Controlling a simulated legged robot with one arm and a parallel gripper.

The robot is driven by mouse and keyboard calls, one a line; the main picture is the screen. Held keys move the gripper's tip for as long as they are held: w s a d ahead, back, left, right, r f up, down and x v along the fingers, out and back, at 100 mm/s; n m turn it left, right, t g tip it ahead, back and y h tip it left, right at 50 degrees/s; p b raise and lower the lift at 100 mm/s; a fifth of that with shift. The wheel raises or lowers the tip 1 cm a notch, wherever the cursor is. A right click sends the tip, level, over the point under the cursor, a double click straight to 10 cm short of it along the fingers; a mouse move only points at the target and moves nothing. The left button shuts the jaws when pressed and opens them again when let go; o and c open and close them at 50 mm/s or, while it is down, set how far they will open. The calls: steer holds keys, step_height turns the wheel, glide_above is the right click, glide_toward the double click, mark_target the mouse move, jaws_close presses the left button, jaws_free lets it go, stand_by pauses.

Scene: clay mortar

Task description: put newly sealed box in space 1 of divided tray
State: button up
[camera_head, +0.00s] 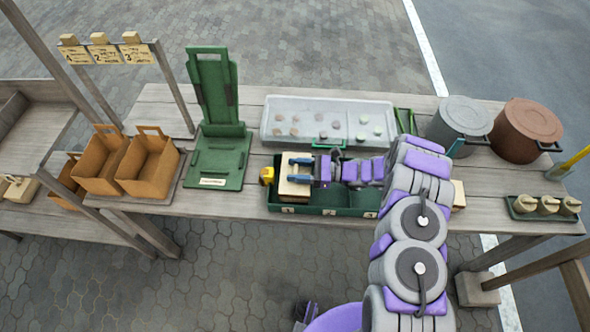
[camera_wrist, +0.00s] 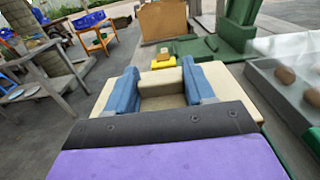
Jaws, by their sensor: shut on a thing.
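A beige box (camera_head: 292,190) is between the blue fingers of my gripper (camera_head: 293,170), which are shut on it. In the wrist view the box (camera_wrist: 160,101) shows between and around both fingers. The divided tray (camera_head: 330,211) is a long dark green tray with small number labels on its front wall. The box is at the tray's left end compartment; whether it rests on the tray floor or is held just above cannot be told. My arm covers the tray's right part.
A yellow object (camera_head: 267,175) is at the tray's left end. A green stand (camera_head: 220,158) is left, a clear tray of discs (camera_head: 325,105) behind, and two pots (camera_head: 463,117) back right. Another beige block (camera_head: 458,194) shows right of my arm. Orange bags (camera_head: 150,166) stand far left.

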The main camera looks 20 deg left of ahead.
steer(key=o, duration=1.4)
steer(key=shift+a+f, duration=0.15)
steer(key=shift+a, duration=0.6)
steer(key=shift+a+f, duration=0.1)
steer(key=shift+a, duration=0.25)
steer(key=p+v, duration=0.2)
steer(key=v, duration=1.1)
steer(key=shift+d+r, duration=0.25)
steer(key=shift+r, duration=0.05)
steer(key=s+r+n+g+h, duration=0.2)
steer(key=s+r+n+h, duration=0.4)
steer(key=r, duration=0.5)
steer(key=s+r+n+g+h, duration=0.2)
steer(key=s+r+n, duration=0.1)
steer(key=s+r, duration=0.65)
steer(key=s+d+r+n+t+h, duration=0.3)
steer(key=s+d+r+h, duration=0.1)
steer(key=s+d, duration=0.5)
steer(key=s+d+r+n+t+h, duration=0.3)
steer(key=s+d, duration=0.6)
steer(key=s, duration=0.3)
steer(key=r+h, duration=0.1)
steer(key=h, duration=0.1)
steer(key=shift+d+r+h, duration=0.2)
steer(key=shift+d+h, duration=0.1)
steer(key=shift+d, duration=0.1)
